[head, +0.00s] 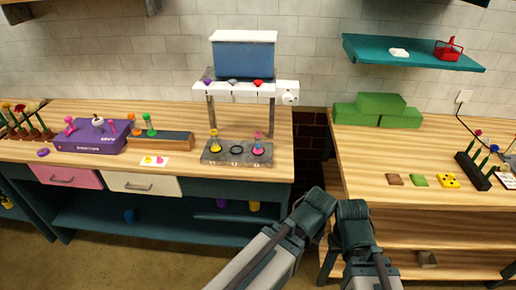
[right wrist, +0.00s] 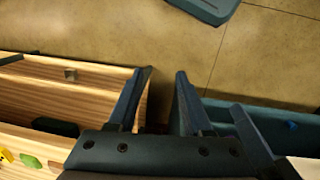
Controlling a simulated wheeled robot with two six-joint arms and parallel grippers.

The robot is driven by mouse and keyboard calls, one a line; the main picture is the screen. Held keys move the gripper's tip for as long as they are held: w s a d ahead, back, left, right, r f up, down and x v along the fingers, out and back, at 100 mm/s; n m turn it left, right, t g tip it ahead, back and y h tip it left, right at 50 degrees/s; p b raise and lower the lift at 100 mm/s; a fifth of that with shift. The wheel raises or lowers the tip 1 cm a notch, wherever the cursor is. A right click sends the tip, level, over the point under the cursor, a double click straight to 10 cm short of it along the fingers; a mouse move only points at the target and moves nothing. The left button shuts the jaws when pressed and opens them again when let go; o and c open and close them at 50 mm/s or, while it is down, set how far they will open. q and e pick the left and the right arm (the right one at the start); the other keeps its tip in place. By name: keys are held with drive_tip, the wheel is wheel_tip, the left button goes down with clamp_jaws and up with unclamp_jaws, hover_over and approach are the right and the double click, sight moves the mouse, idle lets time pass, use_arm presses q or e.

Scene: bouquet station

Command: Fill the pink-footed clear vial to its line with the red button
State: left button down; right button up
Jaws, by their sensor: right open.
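The pink-footed vial (head: 258,148) stands upright at the right end of the dispenser's grey base (head: 238,160), below the red button (head: 258,83). Its contents and line are too small to read. A yellow-footed vial (head: 214,143) stands at the left end, with an empty dark ring (head: 237,150) between them. The dispenser has a blue tank (head: 245,57) above a white bar (head: 225,91). My right gripper (right wrist: 160,80) is open and empty over the floor near the gap between the tables, far from the vial.
A purple box (head: 95,138) and a wooden rack (head: 160,142) hold small items left of the dispenser. A card (head: 153,160) lies in front. Green blocks (head: 375,112) and small tiles (head: 420,180) sit on the right table. A teal shelf (head: 415,55) hangs above.

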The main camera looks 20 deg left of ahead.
idle(0.8)
clamp_jaws()
idle(1.5)
